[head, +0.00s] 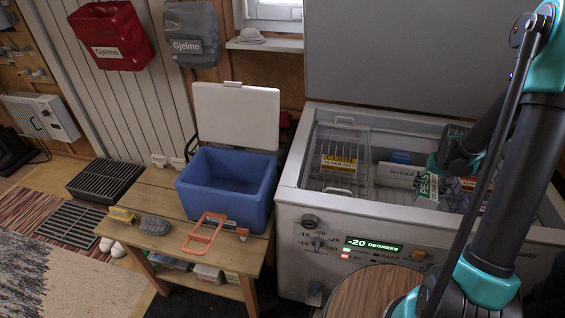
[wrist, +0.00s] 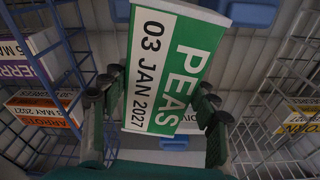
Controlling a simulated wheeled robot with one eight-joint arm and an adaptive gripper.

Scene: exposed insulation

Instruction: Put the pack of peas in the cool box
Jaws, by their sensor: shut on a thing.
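The pack of peas (wrist: 170,75) is green and white, with "PEAS" and "03 JAN 2027" on it. In the wrist view my gripper (wrist: 160,105) has its fingers on both sides of the pack and is shut on it. In the head view the pack (head: 427,188) shows inside the open chest freezer, at my gripper (head: 440,168), partly hidden by the arm. The cool box (head: 226,190) is blue, with its white lid (head: 237,115) raised. It stands on the wooden table left of the freezer and looks empty inside.
Wire baskets (head: 338,160) stand inside, one with a yellow corn pack (head: 340,163).

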